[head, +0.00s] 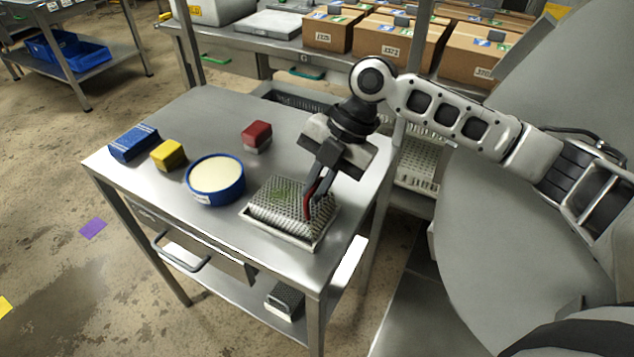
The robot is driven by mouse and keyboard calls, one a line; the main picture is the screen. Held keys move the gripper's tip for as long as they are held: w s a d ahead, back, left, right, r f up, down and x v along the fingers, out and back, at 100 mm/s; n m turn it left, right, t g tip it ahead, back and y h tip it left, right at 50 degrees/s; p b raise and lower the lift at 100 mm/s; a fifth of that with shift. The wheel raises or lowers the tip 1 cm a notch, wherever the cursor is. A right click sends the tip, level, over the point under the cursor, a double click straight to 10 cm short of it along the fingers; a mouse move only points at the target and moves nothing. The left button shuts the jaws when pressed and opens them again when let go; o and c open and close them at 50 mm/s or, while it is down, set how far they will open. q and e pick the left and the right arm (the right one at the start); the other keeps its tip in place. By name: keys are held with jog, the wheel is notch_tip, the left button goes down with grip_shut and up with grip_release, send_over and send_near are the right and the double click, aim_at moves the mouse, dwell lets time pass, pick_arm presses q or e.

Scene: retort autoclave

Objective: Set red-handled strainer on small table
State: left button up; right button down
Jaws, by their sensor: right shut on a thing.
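The strainer (283,208) is a rectangular perforated metal piece at the front right of the small steel table (205,118). Its red handle (309,201) is between the fingers of my right gripper (316,192), which is shut on it from above. The strainer looks level and over the tabletop. I cannot tell whether its underside touches the table or hangs just above it. The fingers hide part of the handle. My left gripper is not in view.
On the table stand a blue-rimmed round tub (216,178), a yellow block (168,155), a blue box (134,143) and a red-topped block (256,136). The table's back part is clear. A bench with cardboard boxes (398,42) stands behind.

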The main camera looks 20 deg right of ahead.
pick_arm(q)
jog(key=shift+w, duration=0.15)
pick_arm(e)
jog(key=shift+s+f, duration=0.15)
jog(key=shift+f, duration=0.2)
jog(key=c, duration=1.5)
grip_release()
jog(key=shift+o, duration=0.2)
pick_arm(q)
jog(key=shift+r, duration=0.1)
